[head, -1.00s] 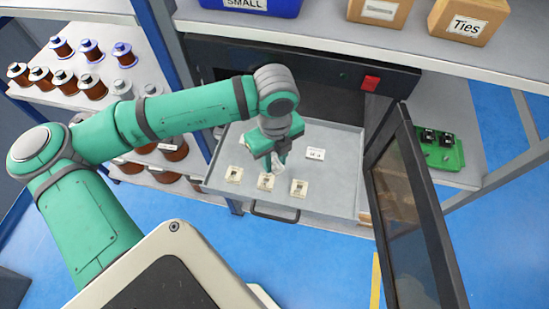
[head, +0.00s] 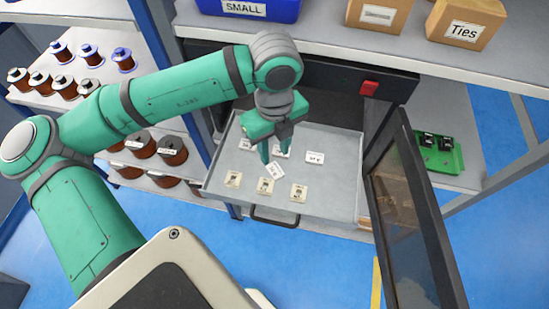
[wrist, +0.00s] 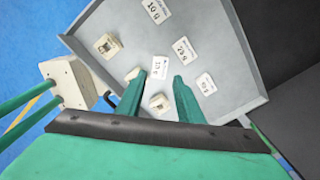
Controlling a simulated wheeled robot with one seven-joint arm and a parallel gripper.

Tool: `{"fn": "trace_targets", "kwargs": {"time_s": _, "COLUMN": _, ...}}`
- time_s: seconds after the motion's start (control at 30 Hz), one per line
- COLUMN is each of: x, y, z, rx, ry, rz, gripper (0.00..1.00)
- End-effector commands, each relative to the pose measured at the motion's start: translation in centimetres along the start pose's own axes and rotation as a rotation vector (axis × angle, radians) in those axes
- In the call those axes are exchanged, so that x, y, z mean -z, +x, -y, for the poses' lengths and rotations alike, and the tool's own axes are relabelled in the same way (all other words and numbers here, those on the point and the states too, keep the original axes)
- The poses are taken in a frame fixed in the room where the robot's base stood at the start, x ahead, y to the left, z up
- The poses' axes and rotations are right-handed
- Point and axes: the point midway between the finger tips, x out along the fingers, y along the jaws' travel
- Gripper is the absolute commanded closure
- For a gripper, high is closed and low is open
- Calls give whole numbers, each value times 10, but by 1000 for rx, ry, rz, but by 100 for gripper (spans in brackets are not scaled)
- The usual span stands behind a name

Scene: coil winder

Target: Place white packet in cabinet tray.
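The white packet (head: 276,170) lies turned at an angle inside the pulled-out grey cabinet tray (head: 335,195), between a front row of small cream parts and a back row of white label cards. My gripper (head: 276,158) is over the tray, fingers apart, just above the packet. In the wrist view the packet (wrist: 160,67) shows its printed label between and past the spread fingertips (wrist: 159,78). I see no finger pressed on it; the exact height gap is hard to judge.
Three cream parts, one of them (head: 299,193), stand along the tray front. A label card (head: 315,157) lies at the right. The open cabinet door (head: 415,215) stands right of the tray. A shelf edge (head: 340,45) runs above, and spools (head: 90,53) stand left.

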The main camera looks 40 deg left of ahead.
Motion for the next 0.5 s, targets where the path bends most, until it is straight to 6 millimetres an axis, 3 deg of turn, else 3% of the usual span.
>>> {"fn": "trace_targets", "kwargs": {"time_s": 0.2, "x": -1, "y": -33, "z": 0, "rx": 1, "ry": -2, "rz": 1, "gripper": 66}}
{"fn": "trace_targets", "kwargs": {"time_s": 0.5, "x": 0, "y": -46, "z": 0, "rx": 0, "ry": -1, "rz": 0, "gripper": 66}}
